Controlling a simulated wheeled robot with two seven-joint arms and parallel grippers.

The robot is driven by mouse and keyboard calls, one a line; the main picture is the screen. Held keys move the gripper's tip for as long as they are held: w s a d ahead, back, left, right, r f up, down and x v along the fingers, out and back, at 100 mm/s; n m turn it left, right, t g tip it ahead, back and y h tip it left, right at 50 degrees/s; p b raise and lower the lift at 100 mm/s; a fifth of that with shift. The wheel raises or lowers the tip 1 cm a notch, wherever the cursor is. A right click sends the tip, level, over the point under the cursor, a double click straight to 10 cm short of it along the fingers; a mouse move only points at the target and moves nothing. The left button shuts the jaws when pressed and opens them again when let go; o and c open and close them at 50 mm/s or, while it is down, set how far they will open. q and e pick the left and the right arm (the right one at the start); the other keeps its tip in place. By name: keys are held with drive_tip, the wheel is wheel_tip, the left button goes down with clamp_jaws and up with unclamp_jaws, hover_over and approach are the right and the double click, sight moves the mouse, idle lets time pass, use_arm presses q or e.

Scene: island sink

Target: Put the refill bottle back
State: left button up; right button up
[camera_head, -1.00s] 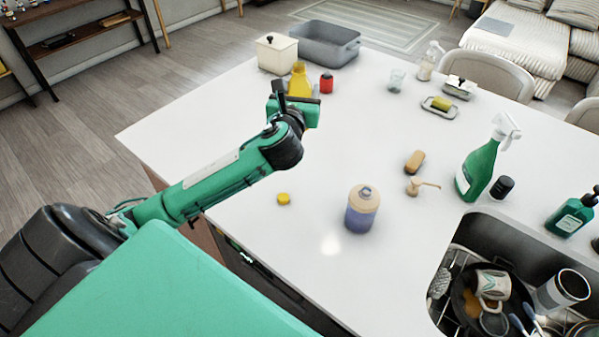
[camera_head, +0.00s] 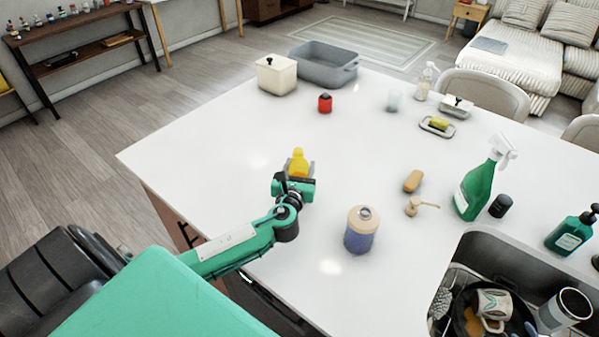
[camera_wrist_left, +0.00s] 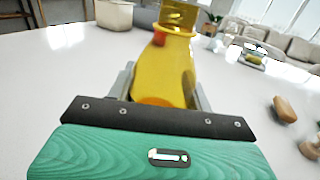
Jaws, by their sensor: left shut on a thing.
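The yellow refill bottle (camera_head: 298,162) is upright between the fingers of my left gripper (camera_head: 300,171), over the left part of the white counter. The gripper is shut on it. In the left wrist view the bottle (camera_wrist_left: 165,72) fills the space between the fingers. I cannot tell whether its base touches the counter. A dispenser bottle (camera_head: 361,230) with blue liquid and a beige top stands to the right of the gripper. A beige pump head (camera_head: 420,206) lies right of the dispenser. My right gripper is out of view.
A red container (camera_head: 325,103), a cream box (camera_head: 276,75) and a grey tub (camera_head: 325,65) stand at the back left. A sponge (camera_head: 413,181), green spray bottle (camera_head: 478,190) and sink (camera_head: 510,262) are to the right. Counter between gripper and red container is clear.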

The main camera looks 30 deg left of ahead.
use_arm(q)
drive_tip(key=shift+f, duration=0.9)
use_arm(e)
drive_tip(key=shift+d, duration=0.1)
use_arm(q)
drive_tip(key=shift+f, duration=0.15)
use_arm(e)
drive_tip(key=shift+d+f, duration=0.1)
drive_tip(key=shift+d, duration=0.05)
use_arm(q)
drive_tip(key=o, duration=1)
drive_tip(key=shift+o, duration=0.2)
